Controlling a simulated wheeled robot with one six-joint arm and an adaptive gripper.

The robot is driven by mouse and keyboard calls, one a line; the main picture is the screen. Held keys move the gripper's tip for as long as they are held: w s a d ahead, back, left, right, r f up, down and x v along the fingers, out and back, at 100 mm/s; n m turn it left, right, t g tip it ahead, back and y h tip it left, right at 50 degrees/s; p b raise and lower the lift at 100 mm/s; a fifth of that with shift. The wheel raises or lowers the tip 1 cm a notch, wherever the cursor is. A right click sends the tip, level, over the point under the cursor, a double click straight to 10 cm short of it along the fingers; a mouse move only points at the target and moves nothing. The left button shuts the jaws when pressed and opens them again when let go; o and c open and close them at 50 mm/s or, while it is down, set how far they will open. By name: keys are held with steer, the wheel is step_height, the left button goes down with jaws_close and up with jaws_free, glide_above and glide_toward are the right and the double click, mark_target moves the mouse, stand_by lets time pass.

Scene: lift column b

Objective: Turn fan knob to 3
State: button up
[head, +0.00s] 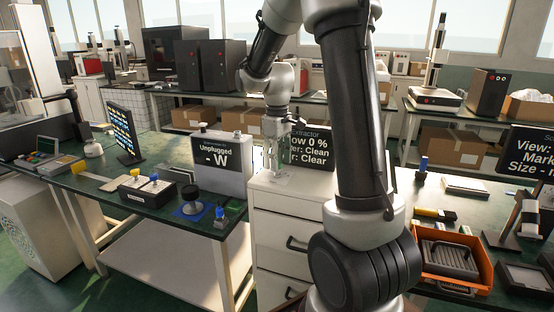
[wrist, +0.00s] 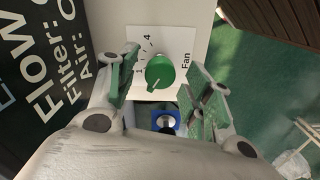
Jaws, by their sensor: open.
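The fan knob (wrist: 160,72) is round and green and sits on a white dial plate (wrist: 178,42) in the wrist view. The plate is marked "Fan", with a 1 and a 4 legible beside the knob. The knob's pointer sticks out toward the lower left in that view. My gripper (wrist: 165,75) is open, with one finger on each side of the knob, and no contact can be made out. In the head view my gripper (head: 276,165) points down over the white cabinet (head: 285,190); the knob cannot be made out there.
A blue-based item (wrist: 166,120) lies below the knob in the wrist view. An orange tray (head: 455,283) sits at the right.

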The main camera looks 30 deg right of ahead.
steer(key=shift+c, duration=0.2)
steer(key=c, duration=1)
steer(key=shift+m, duration=0.4)
steer(key=m, duration=0.3)
steer(key=shift+m, duration=0.4)
steer(key=m, duration=0.4)
steer(key=shift+m, duration=0.3)
steer(key=m, duration=0.4)
steer(key=shift+m, duration=2.2)
